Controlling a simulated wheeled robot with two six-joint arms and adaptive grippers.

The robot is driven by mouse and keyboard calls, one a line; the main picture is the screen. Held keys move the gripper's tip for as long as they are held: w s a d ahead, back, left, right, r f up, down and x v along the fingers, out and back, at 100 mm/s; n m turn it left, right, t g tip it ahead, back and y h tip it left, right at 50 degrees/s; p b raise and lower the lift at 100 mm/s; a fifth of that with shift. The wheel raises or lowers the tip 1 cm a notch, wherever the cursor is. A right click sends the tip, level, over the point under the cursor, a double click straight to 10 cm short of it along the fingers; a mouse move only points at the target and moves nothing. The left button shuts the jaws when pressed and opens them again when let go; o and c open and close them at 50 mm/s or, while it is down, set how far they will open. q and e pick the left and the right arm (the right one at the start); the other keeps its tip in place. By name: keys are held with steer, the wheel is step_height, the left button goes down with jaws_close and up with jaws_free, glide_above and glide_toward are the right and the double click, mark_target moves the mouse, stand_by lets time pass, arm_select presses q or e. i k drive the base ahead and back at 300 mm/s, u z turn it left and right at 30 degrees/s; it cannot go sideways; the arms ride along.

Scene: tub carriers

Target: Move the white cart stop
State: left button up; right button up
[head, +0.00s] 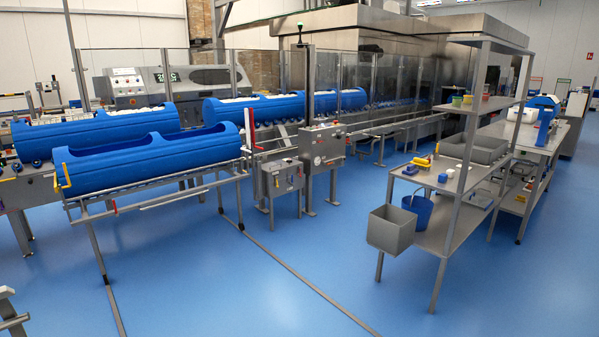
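A narrow white upright piece (247,122) stands at the right end of the front blue tub (150,162), close beside a red upright lever (252,132). It looks like the white cart stop, but it is small and I cannot make out how it is fixed. The front tub is empty inside as far as I can see and lies on a grey rail frame (160,198). Neither of my grippers is in view.
More blue tubs (95,132) with white contents lie behind. A grey control box (281,178) stands right of the front tub. A shelf bench (450,190) with a grey bin (391,229) stands at right. Blue floor (270,285) between is open, crossed by floor rails.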

mark_target(246, 114)
steer(key=i, duration=6.6)
steer(key=z, duration=1.55)
steer(key=i, duration=3.3)
steer(key=u, duration=4.75)
